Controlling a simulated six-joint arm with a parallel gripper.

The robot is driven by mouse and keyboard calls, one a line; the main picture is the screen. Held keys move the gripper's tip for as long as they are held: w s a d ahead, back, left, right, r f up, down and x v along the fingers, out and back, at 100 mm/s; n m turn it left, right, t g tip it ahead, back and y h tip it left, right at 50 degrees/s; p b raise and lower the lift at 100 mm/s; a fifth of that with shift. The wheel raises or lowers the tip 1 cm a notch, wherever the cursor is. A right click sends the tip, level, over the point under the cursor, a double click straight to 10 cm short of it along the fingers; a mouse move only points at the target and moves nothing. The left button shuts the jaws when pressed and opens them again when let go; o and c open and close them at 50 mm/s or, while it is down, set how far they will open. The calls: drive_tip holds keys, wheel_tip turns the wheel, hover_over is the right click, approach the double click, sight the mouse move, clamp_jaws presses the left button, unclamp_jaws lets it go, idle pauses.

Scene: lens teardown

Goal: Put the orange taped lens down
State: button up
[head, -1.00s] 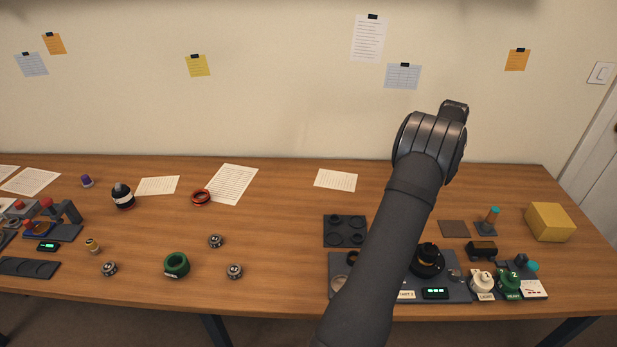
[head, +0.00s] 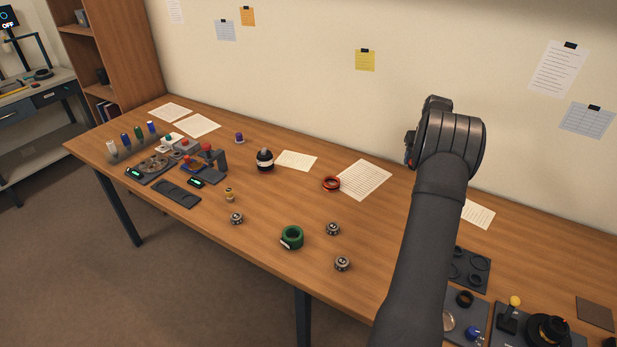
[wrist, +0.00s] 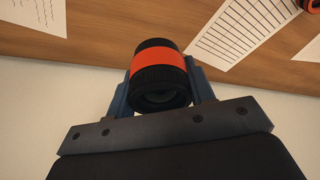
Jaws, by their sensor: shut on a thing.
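The orange taped lens (wrist: 157,62) is a black barrel with a bright orange band around its middle, seen in the wrist view. My gripper (wrist: 160,92) is shut on it, with one blue-grey finger on each side of the barrel. The wooden table top (wrist: 95,28) shows behind the lens in the wrist view, with the pale wall across the middle. In the head view my arm rises at the right, and its own wrist hides the fingers and the lens.
A red ring (head: 331,184) lies beside a paper sheet (head: 364,179). A black lens with a white band (head: 265,161), a green ring (head: 292,237) and several small metal parts stand on the table. Dark trays (head: 470,268) lie at the right. Bare wood shows around the green ring.

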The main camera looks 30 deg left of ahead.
drive_tip(key=s+a+n, duration=0.2)
drive_tip(key=a, duration=0.5)
drive_tip(key=s+a+n, duration=0.1)
drive_tip(key=s+a, duration=0.2)
drive_tip(key=a, duration=0.4)
drive_tip(key=n+g+y, duration=0.1)
drive_tip(key=n, duration=0.2)
approach(301, 174)
drive_tip(key=shift+w+a+f, duration=0.15)
drive_tip(key=shift+w+f, duration=0.4)
drive_tip(key=shift+f, duration=0.15)
drive_tip(key=shift+a+f, duration=0.25)
drive_tip(key=shift+a, duration=0.2)
drive_tip(key=shift+f, duration=1.95)
drive_tip(key=shift+f, duration=0.1)
drive_tip(key=o, duration=1.1)
drive_tip(key=shift+f, duration=0.1)
drive_tip(key=shift+c, duration=0.2)
